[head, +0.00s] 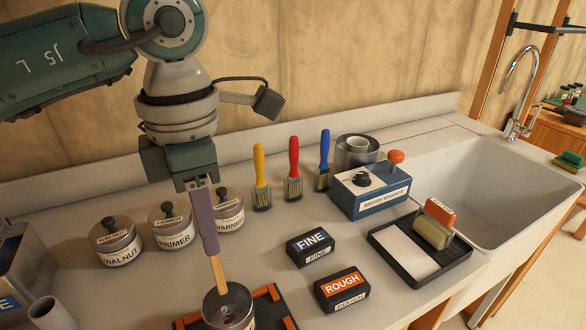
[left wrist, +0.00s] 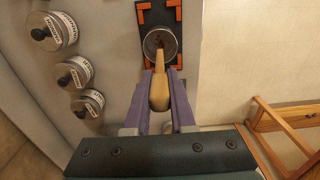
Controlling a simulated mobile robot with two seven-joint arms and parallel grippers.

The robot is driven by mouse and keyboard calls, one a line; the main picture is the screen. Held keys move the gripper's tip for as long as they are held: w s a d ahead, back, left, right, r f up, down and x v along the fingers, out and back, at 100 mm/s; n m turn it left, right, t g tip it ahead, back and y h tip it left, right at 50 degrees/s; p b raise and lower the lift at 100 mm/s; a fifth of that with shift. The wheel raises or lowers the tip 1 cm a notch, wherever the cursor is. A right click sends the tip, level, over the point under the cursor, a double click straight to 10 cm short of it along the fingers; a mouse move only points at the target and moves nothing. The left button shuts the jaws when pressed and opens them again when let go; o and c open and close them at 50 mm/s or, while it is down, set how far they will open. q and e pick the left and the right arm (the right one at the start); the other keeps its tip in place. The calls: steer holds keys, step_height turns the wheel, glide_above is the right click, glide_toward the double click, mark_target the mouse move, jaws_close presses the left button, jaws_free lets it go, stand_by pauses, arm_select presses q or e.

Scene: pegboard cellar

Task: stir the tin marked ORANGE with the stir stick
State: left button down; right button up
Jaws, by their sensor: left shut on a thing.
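My left gripper (head: 210,243), with purple fingers, is shut on a pale wooden stir stick (head: 219,271) that points down. The stick also shows between the fingers in the left wrist view (left wrist: 160,92). Its lower end is at the mouth of an open metal tin (head: 248,316); how deep it reaches I cannot tell. The tin has a dark inside and stands on a black base with orange corner brackets (head: 270,293). The tin and base also show in the left wrist view (left wrist: 175,58). No ORANGE label is readable on it. My right gripper is not in view.
Lidded tins marked WALNUT (head: 118,249), PRIMER (head: 174,233) and VARNISH (head: 229,215) stand behind left. Blocks FINE (head: 312,247) and ROUGH (head: 342,289) lie to the right. Three brushes (head: 292,185), a blue box (head: 370,192), a black tray (head: 449,262) and a sink (head: 480,190) are beyond.

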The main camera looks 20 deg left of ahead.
mark_target(223, 292)
arm_select(q)
steer(key=shift+f+b, duration=3.8)
steer(key=shift+f, duration=0.8)
